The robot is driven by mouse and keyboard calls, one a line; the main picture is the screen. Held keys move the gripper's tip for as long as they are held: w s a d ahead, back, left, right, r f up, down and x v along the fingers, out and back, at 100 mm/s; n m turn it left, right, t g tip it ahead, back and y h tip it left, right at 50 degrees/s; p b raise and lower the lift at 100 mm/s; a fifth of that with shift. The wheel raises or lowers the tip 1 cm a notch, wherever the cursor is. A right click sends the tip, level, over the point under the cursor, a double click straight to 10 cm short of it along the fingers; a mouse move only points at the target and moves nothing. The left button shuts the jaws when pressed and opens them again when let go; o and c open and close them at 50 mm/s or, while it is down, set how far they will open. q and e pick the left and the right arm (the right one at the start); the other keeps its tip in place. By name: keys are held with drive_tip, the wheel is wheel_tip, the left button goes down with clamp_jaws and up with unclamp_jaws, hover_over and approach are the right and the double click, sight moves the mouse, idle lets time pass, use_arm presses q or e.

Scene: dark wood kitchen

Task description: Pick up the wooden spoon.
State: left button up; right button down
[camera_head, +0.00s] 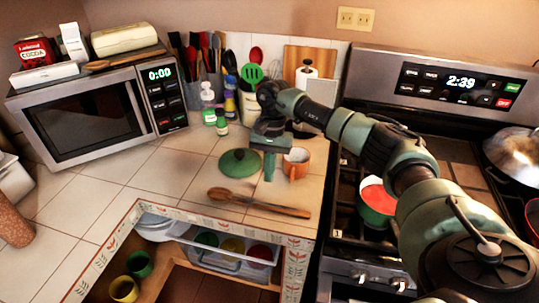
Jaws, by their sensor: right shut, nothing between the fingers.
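The wooden spoon (258,203) lies flat on the tiled counter near its front edge. Its bowl points left and its handle points right. My right gripper (269,176) reaches in from the right and points down over the counter, between the green lid and the orange mug. It is shut and empty, and in the picture its tips are just behind the spoon. I cannot tell its exact height above the tiles. My left gripper is not in view.
A green lid (239,162) and an orange mug (296,165) stand close to my right gripper. A microwave (88,110) is at the left. A stove (435,160) with a red-and-green pot (377,200) is at the right. The counter left of the spoon is clear.

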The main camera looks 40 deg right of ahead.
sight(259, 215)
drive_tip(key=shift+x, duration=1)
drive_tip(key=s+a+p, duration=0.2)
drive_tip(key=shift+a+f+p, duration=0.2)
drive_tip(key=shift+a+p, duration=0.05)
drive_tip(key=shift+p, duration=0.15)
drive_tip(key=shift+s+a, duration=0.2)
drive_tip(key=shift+s+a+f, duration=0.1)
drive_tip(key=shift+f, duration=0.1)
drive_tip(key=s+a, duration=0.1)
drive_tip(key=s+a+b, duration=0.1)
drive_tip(key=s+a, duration=0.1)
drive_tip(key=shift+a, duration=0.3)
drive_tip(key=shift+s+a, duration=0.1)
drive_tip(key=shift+a, duration=0.05)
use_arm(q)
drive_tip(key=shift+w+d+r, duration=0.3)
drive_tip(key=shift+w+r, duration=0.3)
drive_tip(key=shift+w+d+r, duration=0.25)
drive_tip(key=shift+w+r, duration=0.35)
